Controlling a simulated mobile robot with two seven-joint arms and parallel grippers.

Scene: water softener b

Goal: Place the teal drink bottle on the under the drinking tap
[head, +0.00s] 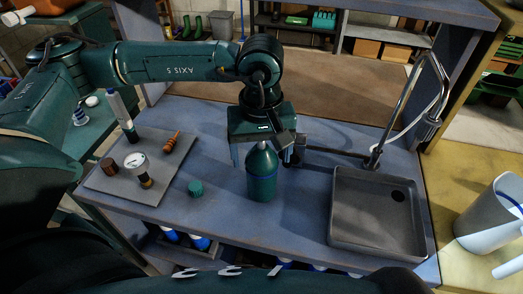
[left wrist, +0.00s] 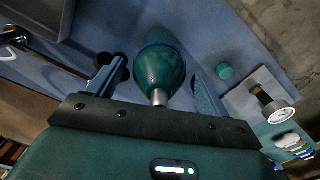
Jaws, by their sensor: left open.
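The teal drink bottle (head: 262,176) stands upright on the blue bench, left of the sink. My left gripper (head: 259,158) is directly above it, pointing down, with its fingers on either side of the bottle's top. In the left wrist view the bottle (left wrist: 160,72) lies between the two open fingers (left wrist: 155,88), with gaps visible on both sides. The drinking tap (head: 414,105) is a tall chrome spout at the back right, beside the grey square sink tray (head: 340,222). My right gripper is not in view.
A teal cap (head: 195,188) lies left of the bottle. A grey board (head: 118,190) holds a gauge (head: 135,161) and small tools. A dark valve fitting (head: 293,155) sits close behind the bottle's right side. A white pitcher (head: 490,218) stands at the far right.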

